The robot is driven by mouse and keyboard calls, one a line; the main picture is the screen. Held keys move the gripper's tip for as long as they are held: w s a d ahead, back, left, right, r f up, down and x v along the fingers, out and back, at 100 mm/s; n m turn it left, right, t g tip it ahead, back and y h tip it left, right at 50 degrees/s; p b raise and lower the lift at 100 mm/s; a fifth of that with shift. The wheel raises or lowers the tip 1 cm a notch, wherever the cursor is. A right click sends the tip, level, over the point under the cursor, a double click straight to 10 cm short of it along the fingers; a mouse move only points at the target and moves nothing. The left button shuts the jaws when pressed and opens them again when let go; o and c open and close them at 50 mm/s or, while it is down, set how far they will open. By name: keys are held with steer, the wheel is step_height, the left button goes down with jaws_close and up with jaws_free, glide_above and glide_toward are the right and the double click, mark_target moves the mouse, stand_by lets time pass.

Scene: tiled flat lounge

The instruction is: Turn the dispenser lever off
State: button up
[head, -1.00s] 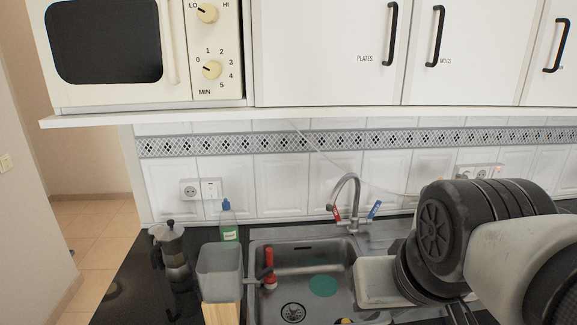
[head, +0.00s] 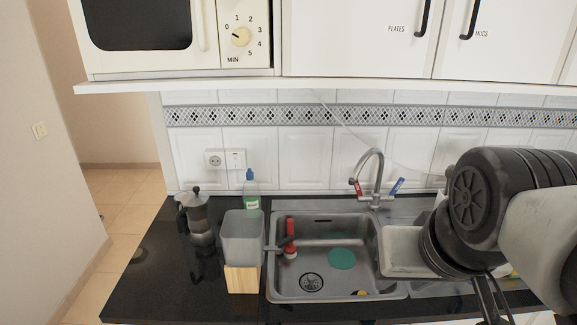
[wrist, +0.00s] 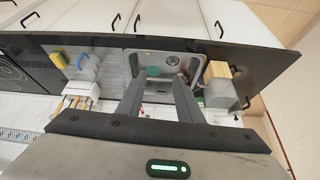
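The dispenser is a grey translucent container (head: 243,237) on a wooden block (head: 242,280), standing on the counter at the sink's left edge. Its spout reaches right over the basin. A red lever (head: 290,228) stands upright on the spout, with a red and white tip below it. The dispenser also shows in the wrist view (wrist: 218,94), right of my fingers; the lever is too small there to read clearly. My gripper (wrist: 158,80) is open and empty, its two dark fingers apart and pointing towards the sink. In the head view it is partly cut off at lower right, well away from the lever.
The sink (head: 320,298) holds a green disc (head: 342,258). A tap (head: 376,170) with red and blue handles rises behind it. A moka pot (head: 200,220) and a soap bottle (head: 251,193) stand near the dispenser. The microwave (head: 243,60) and cupboards hang above.

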steer(key=w+a+f+m+g+y+b, duration=0.2)
steer(key=w+a+f+m+g+b, duration=0.15)
steer(key=w, duration=0.25)
steer(key=w+a+f+m+g+y+b, duration=0.2)
steer(key=w+a+f+m+y+b, duration=0.15)
steer(key=w, duration=0.35)
steer(key=m+g+y+b, duration=0.2)
steer(key=m+y+b, duration=0.8)
steer(key=y, duration=0.3)
glide_toward(288, 238)
steer(key=shift+t+h, duration=0.25)
steer(key=shift+t, duration=0.1)
steer(key=a, duration=0.3)
steer(key=a+b, duration=0.1)
steer(key=a, duration=0.2)
steer(key=s+a, duration=0.1)
steer(key=a, duration=0.3)
steer(key=shift+r+b, duration=0.2)
steer(key=shift+b, duration=0.15)
steer(key=shift+d, duration=0.1)
jaws_close()
